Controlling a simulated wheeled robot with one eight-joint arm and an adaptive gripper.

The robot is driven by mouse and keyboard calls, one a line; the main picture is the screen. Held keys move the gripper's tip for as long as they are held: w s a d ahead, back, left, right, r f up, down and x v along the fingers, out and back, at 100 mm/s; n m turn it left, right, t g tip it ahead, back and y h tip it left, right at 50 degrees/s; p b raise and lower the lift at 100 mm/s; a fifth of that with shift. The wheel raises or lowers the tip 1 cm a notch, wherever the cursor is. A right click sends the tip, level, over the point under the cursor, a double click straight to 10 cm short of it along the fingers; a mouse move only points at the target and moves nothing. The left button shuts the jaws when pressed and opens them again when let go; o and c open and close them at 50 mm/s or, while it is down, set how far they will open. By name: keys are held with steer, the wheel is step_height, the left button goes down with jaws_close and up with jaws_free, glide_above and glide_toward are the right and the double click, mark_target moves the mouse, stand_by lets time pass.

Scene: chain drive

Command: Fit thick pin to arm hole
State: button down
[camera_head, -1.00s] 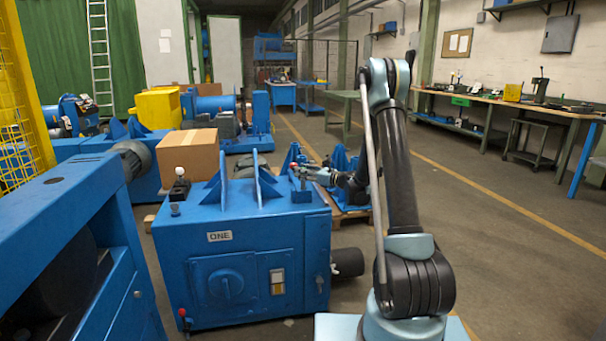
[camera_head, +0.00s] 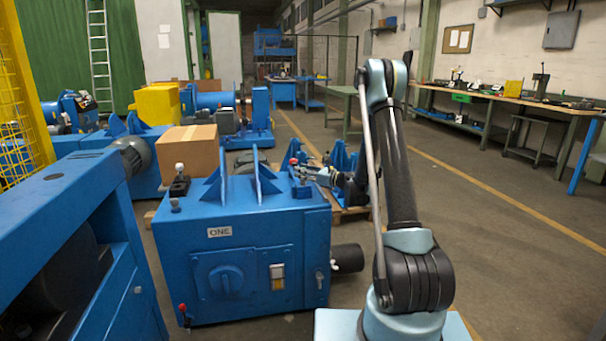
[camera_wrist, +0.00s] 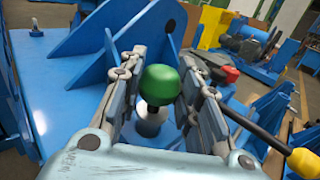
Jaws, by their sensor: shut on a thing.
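My gripper (camera_wrist: 163,72) is shut on a pin with a green ball knob (camera_wrist: 162,85) in the wrist view. The knob sits between the two fingers, with a short dark stem and a pale grey cylinder (camera_wrist: 150,121) below it. The pin's lower end is hidden. In the head view my gripper (camera_head: 308,170) is small, near the right rear of the blue machine marked ONE (camera_head: 235,250); the green knob cannot be made out there. The arm hole cannot be identified in either view.
Upright blue plates (camera_head: 258,175) stand on the machine top, beside a cardboard box (camera_head: 188,150). A white-knobbed fitting (camera_head: 179,182) is at its left. In the wrist view a dark rod with a yellow end (camera_wrist: 304,163) lies right of the fingers. Open floor is at right.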

steer(key=shift+f, duration=1.1)
steer(key=c, duration=1.1)
jaws_free()
steer(key=v, duration=0.7)
steer(key=shift+s+d, duration=0.1)
steer(key=shift+d, duration=0.15)
